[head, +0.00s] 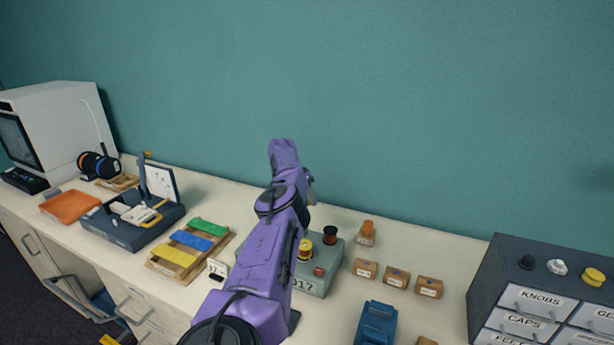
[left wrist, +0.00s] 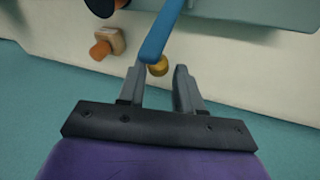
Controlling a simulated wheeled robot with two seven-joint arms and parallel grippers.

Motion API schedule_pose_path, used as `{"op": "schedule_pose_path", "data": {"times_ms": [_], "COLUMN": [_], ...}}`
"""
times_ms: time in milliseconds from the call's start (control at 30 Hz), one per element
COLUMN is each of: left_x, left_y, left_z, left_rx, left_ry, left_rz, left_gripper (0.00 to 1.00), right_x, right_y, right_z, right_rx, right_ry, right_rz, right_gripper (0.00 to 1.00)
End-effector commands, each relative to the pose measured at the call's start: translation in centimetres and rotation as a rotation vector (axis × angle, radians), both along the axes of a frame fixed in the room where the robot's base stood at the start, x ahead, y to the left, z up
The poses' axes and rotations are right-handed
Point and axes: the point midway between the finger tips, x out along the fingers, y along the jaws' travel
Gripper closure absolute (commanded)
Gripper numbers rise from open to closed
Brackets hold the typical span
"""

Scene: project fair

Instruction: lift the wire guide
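The wire guide appears to be the blue bar (left wrist: 163,32) in the left wrist view. It slants down from the grey-green box (left wrist: 262,10) at the top edge, with a brass ball (left wrist: 158,67) by its lower end. My left gripper (left wrist: 160,78) is open, with one finger on each side of the ball; I cannot tell whether they touch it. In the head view my purple left arm hides the bar, and only a little of the left gripper (head: 311,192) shows behind the box (head: 324,270). My right gripper is not in view.
Small wooden blocks (head: 396,277) and an orange-topped block (head: 367,232) stand right of the box. A blue device (head: 375,324) is near the front, with a dark drawer cabinet (head: 490,275) at right. A wooden tray of coloured strips (head: 165,268) lies left. The teal wall is close behind.

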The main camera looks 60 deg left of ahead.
Motion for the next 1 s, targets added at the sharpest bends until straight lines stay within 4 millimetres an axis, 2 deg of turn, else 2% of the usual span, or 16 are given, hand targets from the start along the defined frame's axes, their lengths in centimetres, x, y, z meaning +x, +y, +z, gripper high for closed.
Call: {"op": "schedule_pose_path", "data": {"times_ms": [500, 567, 733, 900, 1000], "left_x": [-0.1, -0.4, -2.0, -3.3, -3.7], "left_y": [0.1, 0.2, 0.8, 1.3, 1.4], "left_z": [0.5, 1.3, 5.0, 8.5, 9.5], "left_rx": [0.001, 0.000, 0.003, 0.003, 0.002], "left_ry": [-0.001, -0.003, -0.004, -0.001, -0.001], "left_rz": [-0.001, 0.001, 0.002, -0.001, -0.001], "left_gripper": [0.67, 0.67, 0.67, 0.67, 0.67], "right_x": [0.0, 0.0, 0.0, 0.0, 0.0], "right_y": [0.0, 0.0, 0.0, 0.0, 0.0], "right_z": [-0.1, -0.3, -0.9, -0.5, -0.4], "right_rx": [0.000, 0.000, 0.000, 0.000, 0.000], "right_ry": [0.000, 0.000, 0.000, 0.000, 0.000], "right_rz": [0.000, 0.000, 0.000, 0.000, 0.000], "right_gripper": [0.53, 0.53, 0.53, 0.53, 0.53]}}
